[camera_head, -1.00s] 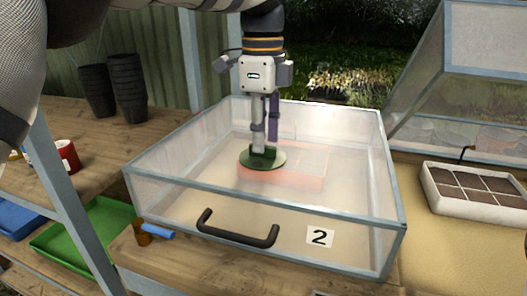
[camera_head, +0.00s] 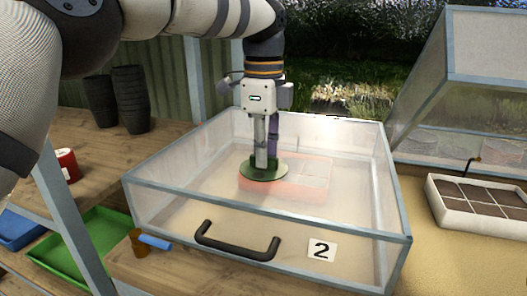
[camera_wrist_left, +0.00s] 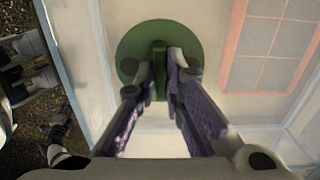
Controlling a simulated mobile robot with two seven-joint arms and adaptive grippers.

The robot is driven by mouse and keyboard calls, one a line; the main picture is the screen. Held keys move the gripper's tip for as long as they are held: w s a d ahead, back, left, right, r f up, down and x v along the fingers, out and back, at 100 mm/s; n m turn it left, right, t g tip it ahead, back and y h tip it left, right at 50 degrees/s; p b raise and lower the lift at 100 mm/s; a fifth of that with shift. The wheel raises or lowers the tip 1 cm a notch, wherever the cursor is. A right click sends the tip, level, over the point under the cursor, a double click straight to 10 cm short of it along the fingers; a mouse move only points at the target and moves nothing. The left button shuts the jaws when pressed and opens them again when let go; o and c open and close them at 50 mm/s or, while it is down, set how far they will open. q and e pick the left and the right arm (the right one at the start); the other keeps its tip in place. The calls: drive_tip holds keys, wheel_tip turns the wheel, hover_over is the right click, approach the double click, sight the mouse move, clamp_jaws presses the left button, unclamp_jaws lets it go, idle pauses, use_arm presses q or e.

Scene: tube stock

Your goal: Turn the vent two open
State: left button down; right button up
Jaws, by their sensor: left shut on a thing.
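Vent two is a round green disc (camera_head: 264,168) on the clear lid of the cold frame (camera_head: 170,200) marked 2. It has a raised green grip bar, seen best in the left wrist view (camera_wrist_left: 159,55). My left gripper (camera_head: 266,158) points down over the disc and is shut on the grip bar, one finger on each side in the left wrist view (camera_wrist_left: 160,85). The lid is closed, with a black handle (camera_head: 236,243) on its front. My right gripper is not in view.
A pink-edged seed tray (camera_head: 305,180) shows through the lid. A second frame with a raised lid (camera_head: 465,100) and a white tray (camera_head: 480,205) stand at right. Black pots (camera_head: 131,98) and a blue-handled tool (camera_head: 155,242) are at left.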

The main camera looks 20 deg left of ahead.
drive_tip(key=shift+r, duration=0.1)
use_arm(q)
drive_tip(key=n, duration=0.7)
drive_tip(key=shift+n+p, duration=0.3)
drive_tip(key=shift+p, duration=0.1)
drive_tip(key=n, duration=0.5)
drive_tip(key=shift+f, duration=0.1)
drive_tip(key=shift+n, duration=2.5)
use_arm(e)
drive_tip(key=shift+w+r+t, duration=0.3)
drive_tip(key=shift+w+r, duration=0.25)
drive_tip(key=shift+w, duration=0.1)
use_arm(q)
drive_tip(key=c, duration=1.7)
unclamp_jaws()
